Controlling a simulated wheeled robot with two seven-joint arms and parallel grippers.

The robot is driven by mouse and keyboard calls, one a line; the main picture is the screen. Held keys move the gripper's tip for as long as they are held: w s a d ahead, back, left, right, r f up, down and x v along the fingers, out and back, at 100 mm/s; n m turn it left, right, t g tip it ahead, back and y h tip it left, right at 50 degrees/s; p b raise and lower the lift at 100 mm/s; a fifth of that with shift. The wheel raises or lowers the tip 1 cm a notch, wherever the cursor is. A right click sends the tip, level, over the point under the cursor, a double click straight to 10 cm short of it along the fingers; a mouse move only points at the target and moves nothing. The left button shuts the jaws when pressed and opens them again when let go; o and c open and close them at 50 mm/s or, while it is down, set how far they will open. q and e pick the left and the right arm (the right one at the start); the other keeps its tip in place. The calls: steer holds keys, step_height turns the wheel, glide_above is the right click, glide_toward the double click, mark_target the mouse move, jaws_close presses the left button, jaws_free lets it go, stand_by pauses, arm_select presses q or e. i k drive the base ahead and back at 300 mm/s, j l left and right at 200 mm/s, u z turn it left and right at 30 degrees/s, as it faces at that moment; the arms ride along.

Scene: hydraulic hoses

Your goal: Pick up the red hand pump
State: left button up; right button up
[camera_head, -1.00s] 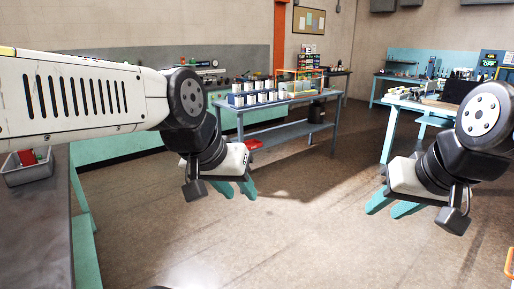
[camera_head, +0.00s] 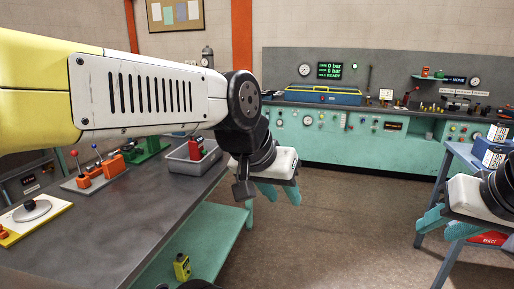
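No thing is clearly recognisable as a red hand pump. A small red object (camera_head: 196,148) stands in a grey tray (camera_head: 183,163) on the dark workbench, partly behind my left arm; I cannot tell if it is the pump. Orange blocks with levers (camera_head: 92,171) stand further left on the bench. My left gripper (camera_head: 278,193) has its teal fingers apart, with nothing between them, just right of the tray and bench edge in the picture. My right gripper (camera_head: 447,225) is at the right edge, fingers apart and empty, over the floor by a blue table.
The dark workbench (camera_head: 110,225) fills the lower left, with a white-and-yellow plate (camera_head: 32,215) on it. A yellow object (camera_head: 181,267) is on its lower shelf. A teal test console (camera_head: 345,140) stands at the back. Brown floor (camera_head: 335,225) is clear between.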

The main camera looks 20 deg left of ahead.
mark_target(195, 143)
steer(key=i+u, duration=0.3)
steer(key=i, duration=0.3)
steer(key=i+l+u, duration=0.1)
steer(key=i+u, duration=0.15)
steer(key=i, duration=0.35)
steer(key=i+j+u, duration=0.1)
steer(key=i+u, duration=0.15)
steer(key=u, duration=0.25)
steer(key=i+u, duration=0.25)
steer(key=u, duration=0.2)
steer(key=i+l+u, duration=0.1)
steer(key=u, duration=0.4)
steer(key=i+u, duration=0.25)
steer(key=i+l+u, duration=0.1)
steer(key=u, duration=0.2)
steer(key=i, duration=0.1)
